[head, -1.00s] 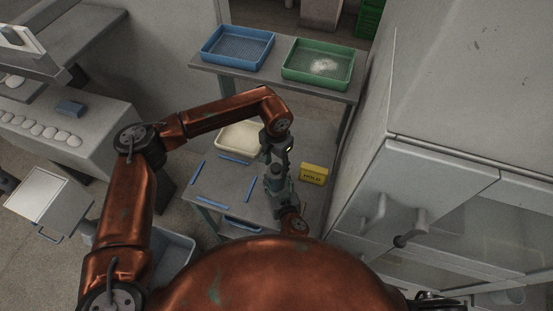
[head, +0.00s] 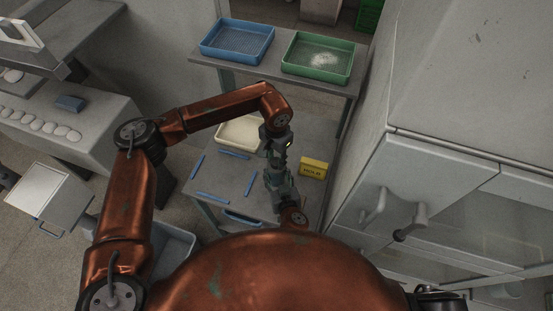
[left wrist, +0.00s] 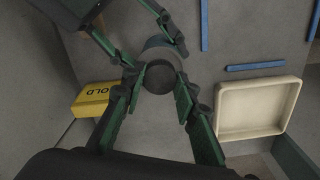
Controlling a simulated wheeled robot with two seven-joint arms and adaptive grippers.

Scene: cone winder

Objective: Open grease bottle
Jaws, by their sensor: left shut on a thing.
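The grease bottle stands between my two grippers above the low table; only its dark round cap (left wrist: 160,77) and a grey-blue part of its body (left wrist: 158,44) show in the left wrist view. My left gripper (head: 276,158) is above it, and its green fingers (left wrist: 158,90) are shut on the cap from both sides. My right gripper (head: 277,180) comes from below in the head view. Its fingers (left wrist: 154,56) lie on both sides of the bottle body in the left wrist view and appear shut on it. The bottle is mostly hidden in the head view.
On the low table (head: 225,180) lie a cream tray (head: 240,131), several blue strips (head: 234,155) and a yellow block (head: 313,168) close to the right gripper. A blue tray (head: 237,41) and a green tray (head: 317,58) stand behind. A grey cabinet (head: 440,190) bounds the right side.

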